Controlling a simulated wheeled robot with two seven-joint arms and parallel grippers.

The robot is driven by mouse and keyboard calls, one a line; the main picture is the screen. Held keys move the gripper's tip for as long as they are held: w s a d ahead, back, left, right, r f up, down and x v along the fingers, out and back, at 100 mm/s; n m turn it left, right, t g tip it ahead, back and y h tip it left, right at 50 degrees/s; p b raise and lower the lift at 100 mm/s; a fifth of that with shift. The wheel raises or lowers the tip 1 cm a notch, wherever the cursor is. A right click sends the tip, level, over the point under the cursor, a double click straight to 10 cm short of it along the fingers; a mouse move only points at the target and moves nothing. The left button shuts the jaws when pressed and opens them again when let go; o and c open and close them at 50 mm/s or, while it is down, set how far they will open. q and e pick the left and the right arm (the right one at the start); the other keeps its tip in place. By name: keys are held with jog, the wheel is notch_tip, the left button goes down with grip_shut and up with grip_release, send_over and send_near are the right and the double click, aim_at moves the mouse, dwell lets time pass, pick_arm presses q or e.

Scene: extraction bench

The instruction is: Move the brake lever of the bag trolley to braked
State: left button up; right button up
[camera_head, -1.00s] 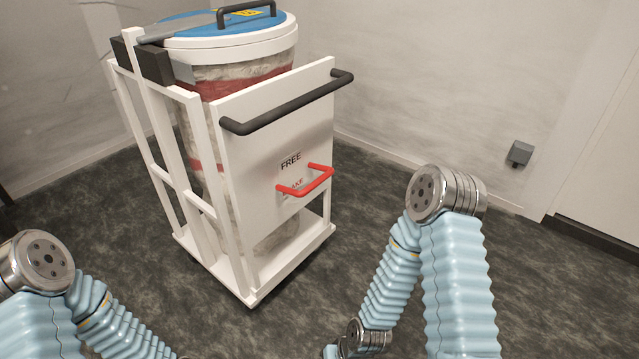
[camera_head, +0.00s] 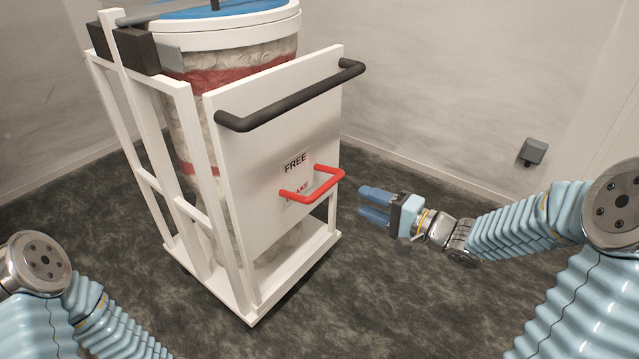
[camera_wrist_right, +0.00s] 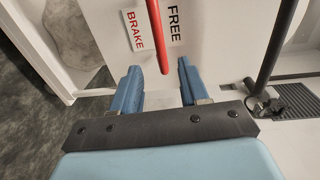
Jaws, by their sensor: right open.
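The bag trolley (camera_head: 232,150) is a white frame with a front panel. Its red brake lever (camera_head: 325,186) is a U-shaped bar on that panel, below the FREE label (camera_head: 295,163) and across the partly covered BRAKE label (camera_head: 297,196). My right gripper (camera_head: 362,205) is open, to the right of the lever and slightly lower, apart from it. In the right wrist view the lever (camera_wrist_right: 157,35) reaches toward the gap between the blue fingers (camera_wrist_right: 157,85), with nothing held. My left arm shows at the lower left; its gripper is out of view.
A black push handle (camera_head: 290,97) crosses the panel above the lever. A lidded drum (camera_head: 240,60) stands inside the trolley. A small grey box (camera_head: 532,151) is on the right wall. The dark floor right of the trolley is clear apart from my arm.

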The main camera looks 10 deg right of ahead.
aim_at(330, 187)
jog(key=b+x, duration=0.2)
jog(key=x, duration=1.1)
jog(key=shift+w+a+f, duration=0.1)
jog(key=shift+w+a, duration=0.1)
grip_shut()
